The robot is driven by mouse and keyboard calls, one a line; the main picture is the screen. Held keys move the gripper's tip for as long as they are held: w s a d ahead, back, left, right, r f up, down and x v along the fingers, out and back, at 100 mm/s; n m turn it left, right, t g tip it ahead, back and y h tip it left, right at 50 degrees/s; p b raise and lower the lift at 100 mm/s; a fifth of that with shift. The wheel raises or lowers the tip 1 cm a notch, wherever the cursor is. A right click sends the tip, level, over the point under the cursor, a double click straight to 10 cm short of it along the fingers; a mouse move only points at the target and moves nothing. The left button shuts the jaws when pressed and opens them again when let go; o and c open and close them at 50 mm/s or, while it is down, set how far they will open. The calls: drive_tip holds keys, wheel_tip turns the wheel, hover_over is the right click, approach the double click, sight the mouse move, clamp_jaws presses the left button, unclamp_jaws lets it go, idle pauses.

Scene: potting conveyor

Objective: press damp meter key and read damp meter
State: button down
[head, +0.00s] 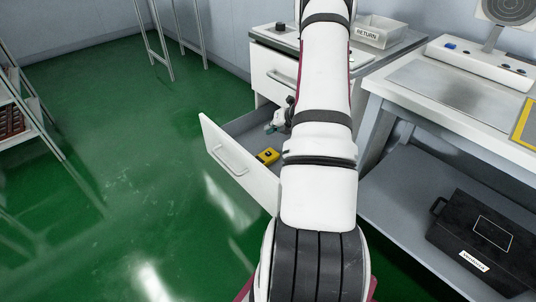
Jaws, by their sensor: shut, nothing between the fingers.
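A small yellow device with dark marks (268,156), which looks like the damp meter, lies in the open drawer (237,167). Its key and any reading are too small to make out. My arm reaches over the right part of the drawer and hides much of it. What looks like my gripper (272,128) shows partly beside the arm, over the drawer and beyond the yellow device. It is shut and empty, and appears apart from the device. The rest of it is hidden behind my arm.
A grey bin marked RETURN (378,32) stands on the cabinet top. A workbench (408,100) is at the right, with a black case (478,240) on its lower shelf. A rack (28,115) stands at the far left. The green floor left of the drawer is clear.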

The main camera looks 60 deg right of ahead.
sight(270, 152)
drive_tip(key=shift+f+b, duration=3)
drive_tip(key=shift+f, duration=1.15)
drive_tip(key=shift+f, duration=0.15)
drive_tip(key=shift+f+b, duration=0.3)
drive_tip(key=shift+b, duration=0.05)
drive_tip(key=shift+f+b, duration=0.35)
drive_tip(key=shift+f, duration=0.05)
drive_tip(key=shift+r, duration=0.1)
drive_tip(key=shift+r+p, duration=0.6)
drive_tip(key=shift+r, duration=0.15)
drive_tip(key=shift+r+p, duration=1.8)
drive_tip(key=shift+r, duration=0.7)
